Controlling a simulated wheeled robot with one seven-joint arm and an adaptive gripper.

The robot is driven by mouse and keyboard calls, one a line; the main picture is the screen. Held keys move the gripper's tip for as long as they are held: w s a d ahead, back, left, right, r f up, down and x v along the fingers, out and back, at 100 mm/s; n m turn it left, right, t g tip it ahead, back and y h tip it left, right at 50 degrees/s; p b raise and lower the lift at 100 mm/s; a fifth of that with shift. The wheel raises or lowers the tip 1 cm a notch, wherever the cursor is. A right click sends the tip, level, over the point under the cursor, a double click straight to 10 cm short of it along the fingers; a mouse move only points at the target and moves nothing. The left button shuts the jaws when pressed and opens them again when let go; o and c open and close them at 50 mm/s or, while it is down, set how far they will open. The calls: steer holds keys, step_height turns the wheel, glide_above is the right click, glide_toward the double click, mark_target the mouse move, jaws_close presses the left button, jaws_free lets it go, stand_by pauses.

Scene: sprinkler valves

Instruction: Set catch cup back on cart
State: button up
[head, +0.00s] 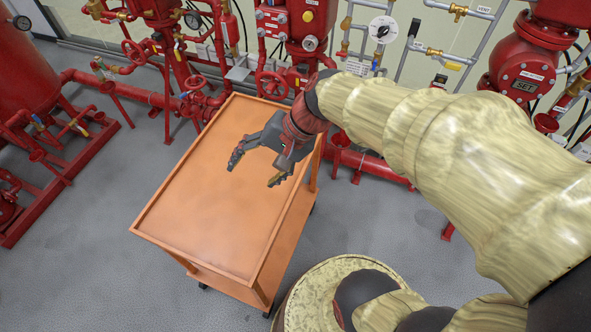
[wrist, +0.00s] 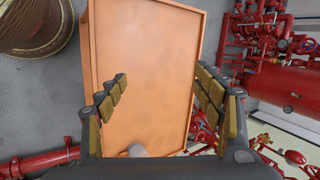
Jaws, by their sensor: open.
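The orange cart (head: 200,215) stands in the middle of the head view, its rimmed top level; the same top fills the middle of the wrist view (wrist: 150,50). My gripper (head: 254,171) is above the right part of the cart top, fingers spread and nothing between them. In the wrist view, my gripper (wrist: 160,84) shows a wide gap with bare orange behind it. A small pale grey rounded thing (wrist: 137,150) shows low in the wrist view near the cart's far end; it may be the catch cup, but I cannot tell. My gripper and arm hide part of that end.
Red valves and pipes (head: 300,40) line the wall behind the cart. A red tank assembly (head: 35,90) stands at the left. Another red valve body (head: 525,60) is at the right. Grey floor (head: 100,270) is clear left of the cart.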

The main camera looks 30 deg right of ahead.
steer(key=s+d+r+n+t+h, duration=0.2)
steer(key=s+d+r+n+h, duration=0.3)
steer(key=s+n, duration=0.3)
steer(key=shift+s+d+r+h, duration=0.15)
steer(key=shift+s+r+h, duration=0.2)
steer(key=shift+r, duration=0.2)
steer(key=shift+s, duration=0.1)
steer(key=shift+c, duration=0.5)
